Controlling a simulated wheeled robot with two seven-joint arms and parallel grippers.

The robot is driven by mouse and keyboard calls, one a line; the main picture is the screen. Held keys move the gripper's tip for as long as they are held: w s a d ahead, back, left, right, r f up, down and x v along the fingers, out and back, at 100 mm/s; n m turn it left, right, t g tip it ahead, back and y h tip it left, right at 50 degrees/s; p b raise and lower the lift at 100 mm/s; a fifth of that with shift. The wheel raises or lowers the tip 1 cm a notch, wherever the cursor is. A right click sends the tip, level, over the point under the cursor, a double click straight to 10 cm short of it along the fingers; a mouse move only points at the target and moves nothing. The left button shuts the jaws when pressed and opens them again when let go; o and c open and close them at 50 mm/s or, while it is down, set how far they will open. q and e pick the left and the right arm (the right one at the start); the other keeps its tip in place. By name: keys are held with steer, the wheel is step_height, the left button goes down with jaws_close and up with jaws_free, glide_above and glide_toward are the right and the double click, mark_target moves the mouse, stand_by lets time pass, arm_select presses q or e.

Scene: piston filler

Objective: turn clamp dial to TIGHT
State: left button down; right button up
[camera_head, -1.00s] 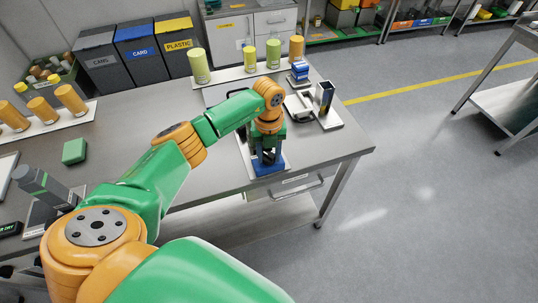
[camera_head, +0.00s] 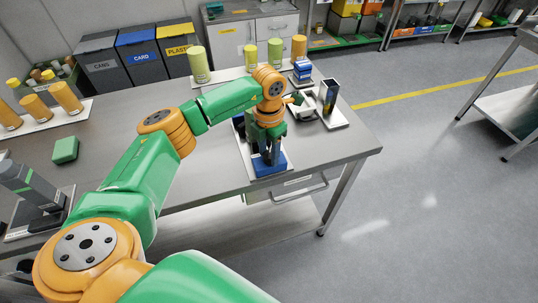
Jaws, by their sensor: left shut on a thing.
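My left arm reaches across the grey workbench. Its gripper (camera_head: 268,157) points down at the bench's front edge, over a small machine with a blue block (camera_head: 262,168) on a white base plate (camera_head: 240,150). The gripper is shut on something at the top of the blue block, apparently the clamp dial. The fingers and wrist hide the dial, so its marks and setting cannot be read. My right gripper is not in view.
A dark upright holder (camera_head: 328,97) and a blue-topped device (camera_head: 302,70) stand right of the wrist. Green and orange cylinders (camera_head: 199,65) line the back. A green box (camera_head: 65,150) and a grey device (camera_head: 32,185) sit left. The bench between is clear.

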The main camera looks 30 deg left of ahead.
mark_target(268, 155)
arm_select(q)
steer(key=shift+a+m+b, duration=0.1)
steer(key=shift+m+b, duration=0.65)
steer(key=shift+m, duration=1.55)
steer(key=shift+r, duration=0.1)
steer(key=shift+c, duration=1.9)
jaws_free()
step_height(268, 155, up, 6)
steer(key=shift+w+f+b, duration=0.1)
steer(key=shift+b, duration=0.65)
steer(key=shift+r, duration=0.6)
